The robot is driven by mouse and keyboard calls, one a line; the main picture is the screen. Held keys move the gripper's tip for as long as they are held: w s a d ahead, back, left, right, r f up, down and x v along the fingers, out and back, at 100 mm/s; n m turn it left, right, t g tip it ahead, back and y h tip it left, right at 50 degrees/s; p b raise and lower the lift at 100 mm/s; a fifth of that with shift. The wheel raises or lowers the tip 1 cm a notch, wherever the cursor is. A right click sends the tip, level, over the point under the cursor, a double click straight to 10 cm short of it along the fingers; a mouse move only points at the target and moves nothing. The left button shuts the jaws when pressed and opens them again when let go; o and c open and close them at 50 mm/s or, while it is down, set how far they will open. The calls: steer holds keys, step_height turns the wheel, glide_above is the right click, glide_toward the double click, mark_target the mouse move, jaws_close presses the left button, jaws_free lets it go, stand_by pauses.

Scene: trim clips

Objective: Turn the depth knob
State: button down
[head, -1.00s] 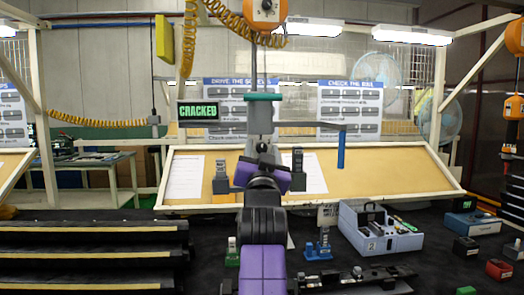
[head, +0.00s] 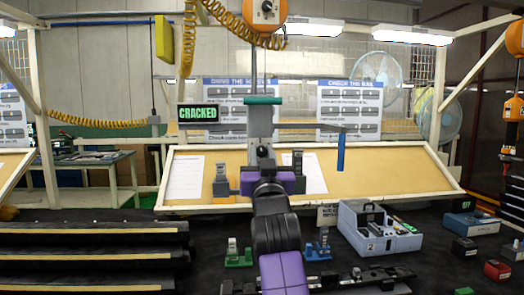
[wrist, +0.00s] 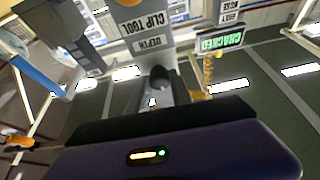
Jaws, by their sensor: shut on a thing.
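The clip tool (head: 262,122), grey with a teal top bar, hangs upright from a cable in the middle of the head view. In the wrist view its grey face carries the labels CLIP TOOL and DEPTH (wrist: 154,43). The depth knob (wrist: 158,76), small, dark and rounded, shows below the DEPTH label. My gripper (head: 265,162) is at the lower end of the tool, shut on the knob. The fingers and purple wrist hide most of the contact.
A slanted tan board (head: 390,175) stands behind, with grey clip blocks. A blue-grey case (head: 375,238) sits at right, and dark rails (head: 90,255) lie at left. A green CRACKED sign (head: 198,112) hangs beside the tool. A dark bar with a blue handle (head: 341,153) extends right.

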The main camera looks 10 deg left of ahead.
steer(key=n+y+p, duration=0.1)
steer(key=n, duration=0.1)
steer(key=n+g+y+p, duration=0.1)
steer(key=n+p, duration=0.1)
steer(key=n, duration=0.1)
steer(key=n+y+p, duration=0.1)
steer(key=n, duration=0.2)
steer(key=shift+w+d+r+g, duration=0.1)
steer(key=shift+d+r+g, duration=0.15)
steer(key=shift+g, duration=0.15)
steer(key=n+g+y+p, duration=0.1)
steer(key=n+p, duration=0.1)
steer(key=n, duration=0.2)
steer(key=shift+a+y+p, duration=0.1)
steer(key=shift+y+p, duration=0.3)
steer(key=shift+f+n+g, duration=0.1)
steer(key=shift+n+g, duration=0.3)
steer(key=shift+n, duration=0.1)
steer(key=shift+a+y+p, duration=0.1)
steer(key=shift+y+p, duration=0.2)
steer(key=c, duration=1.1)
jaws_free()
steer(key=shift+c, duration=0.2)
steer(key=shift+f, duration=0.1)
